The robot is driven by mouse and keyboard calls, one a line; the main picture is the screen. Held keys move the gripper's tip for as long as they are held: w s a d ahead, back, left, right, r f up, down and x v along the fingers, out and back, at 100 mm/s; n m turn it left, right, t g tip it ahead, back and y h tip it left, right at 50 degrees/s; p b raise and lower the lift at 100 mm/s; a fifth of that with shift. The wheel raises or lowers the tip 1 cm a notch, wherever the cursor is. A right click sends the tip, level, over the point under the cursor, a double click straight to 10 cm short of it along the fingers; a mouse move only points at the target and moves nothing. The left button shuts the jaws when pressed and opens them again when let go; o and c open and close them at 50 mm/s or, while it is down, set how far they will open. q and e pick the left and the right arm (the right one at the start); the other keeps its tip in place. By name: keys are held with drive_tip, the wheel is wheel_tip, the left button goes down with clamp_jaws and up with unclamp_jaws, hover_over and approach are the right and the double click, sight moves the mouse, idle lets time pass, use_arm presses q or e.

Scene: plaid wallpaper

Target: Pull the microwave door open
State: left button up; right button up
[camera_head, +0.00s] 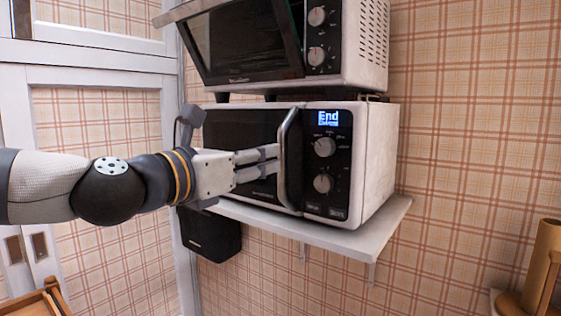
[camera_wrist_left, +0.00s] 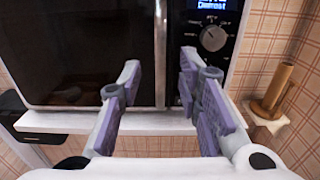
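The microwave (camera_head: 378,150) stands on a white wall shelf, with a dark door (camera_head: 235,127) that looks shut and a lit display. Its upright silver door handle (camera_head: 287,150) is right of the door's middle. My left gripper (camera_head: 274,160) points at the handle from the left in the head view, fingers apart. In the left wrist view, the handle (camera_wrist_left: 160,45) shows between the two spread fingers of the left gripper (camera_wrist_left: 160,68). I cannot tell whether the fingertips touch the handle or reach past it. My right gripper is not in view.
The white shelf (camera_head: 350,238) sticks out below the microwave. A black box (camera_head: 210,235) hangs under the shelf's left end. A brown cylinder (camera_head: 541,262) stands at lower right.

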use_arm(q)
hover_over(283, 190)
drive_tip(key=w, duration=0.1)
clamp_jaws()
